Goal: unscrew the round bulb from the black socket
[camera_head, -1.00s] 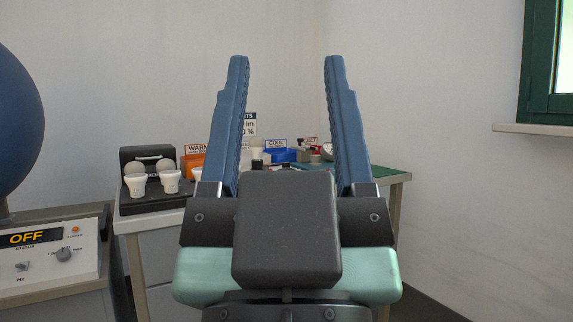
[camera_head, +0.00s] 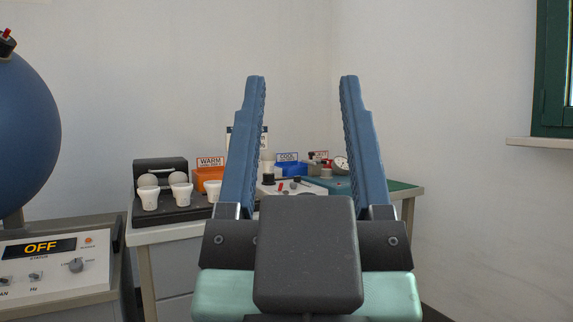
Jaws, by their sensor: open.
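My gripper (camera_head: 302,80) is open and empty, fingers pointing up and away in the middle of the view. It is apart from the things on the bench behind it. Two pale round shapes, possibly round bulbs (camera_head: 179,179), show behind white cup-shaped pieces (camera_head: 148,198) on a black rack (camera_head: 185,213) at the left of the bench. A third white cup is partly behind the left finger. Between the fingers, a small white piece (camera_head: 268,169) stands at the back; I cannot tell what it is. I cannot make out the black socket for certain.
An orange WARM bin (camera_head: 207,175) and a blue COOL bin (camera_head: 291,168) stand at the back of the bench. A green mat (camera_head: 401,186) lies at its right. A large blue sphere (camera_head: 28,135) and an OFF control panel (camera_head: 55,265) are at the left. My gripper hides part of the bench.

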